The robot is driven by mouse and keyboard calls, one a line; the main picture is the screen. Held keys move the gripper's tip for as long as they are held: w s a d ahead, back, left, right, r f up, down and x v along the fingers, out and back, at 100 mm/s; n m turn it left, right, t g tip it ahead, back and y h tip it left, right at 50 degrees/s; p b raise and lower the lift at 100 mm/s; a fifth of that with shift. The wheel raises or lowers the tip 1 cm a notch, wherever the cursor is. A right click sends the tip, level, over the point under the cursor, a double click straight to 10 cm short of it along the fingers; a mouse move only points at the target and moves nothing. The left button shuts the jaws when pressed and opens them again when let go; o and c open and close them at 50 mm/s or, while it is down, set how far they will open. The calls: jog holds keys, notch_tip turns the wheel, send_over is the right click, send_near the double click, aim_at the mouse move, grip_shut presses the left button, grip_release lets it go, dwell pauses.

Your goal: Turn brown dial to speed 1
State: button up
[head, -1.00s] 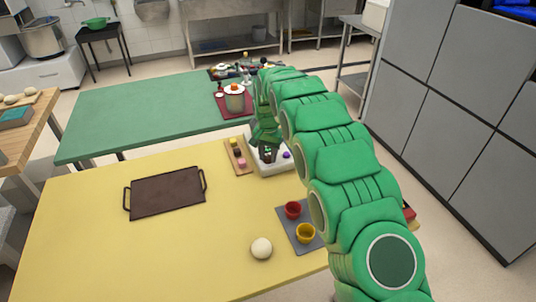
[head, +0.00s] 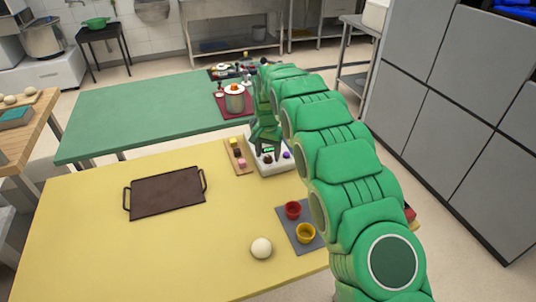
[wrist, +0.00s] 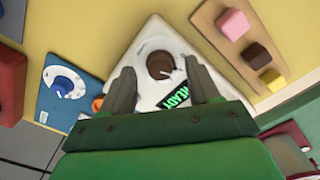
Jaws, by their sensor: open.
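The brown dial (wrist: 160,64) is a round knob on a white unit (wrist: 150,35) with a lit green display (wrist: 174,103) that seems to read READY. In the wrist view, the dial lies between the fingertips of my gripper (wrist: 160,68), which is open. The fingers stand on either side of the dial with gaps; I cannot tell their height above it. In the head view, the white unit (head: 281,168) is at the yellow table's far edge, with my gripper (head: 267,147) over it. The brown dial (head: 267,159) shows small below my gripper. The dial's pointer setting is not readable.
A wooden board (wrist: 238,62) with pink, brown and yellow blocks lies beside the unit. A blue panel with a blue dial (wrist: 62,84) is on the other side. A dark tray (head: 165,193), dough ball (head: 261,248) and red and yellow cups stand on the yellow table (head: 90,240).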

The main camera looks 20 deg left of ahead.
aim_at(268, 156)
notch_tip(268, 156, up, 6)
jog(key=shift+r, duration=0.45)
jog(key=shift+d+r, duration=0.1)
jog(key=s+d+r, duration=0.1)
jog(key=d+r, duration=0.3)
jog(key=d, duration=0.4)
jog(key=s+d+r, duration=0.1)
jog(key=d+r, duration=0.3)
jog(key=d, duration=0.3)
jog(key=s+d+r+m, duration=0.1)
jog(key=s+d+r, duration=0.3)
jog(key=d, duration=0.5)
jog(key=s+d+r, duration=0.3)
jog(key=s+d, duration=0.3)
jog(key=d, duration=0.2)
jog(key=s+d+f, duration=0.1)
jog(key=s+d, duration=0.4)
jog(key=s, duration=0.6)
jog(key=s+d+f+g, duration=0.1)
jog(key=s+d, duration=0.4)
jog(key=s, duration=0.5)
jog(key=s+d+f, duration=0.1)
jog(key=s+d, duration=0.4)
jog(key=s, duration=0.6)
jog(key=shift+s+d+g, duration=0.3)
jog(key=shift+d+g, duration=0.05)
jog(key=shift+g, duration=0.05)
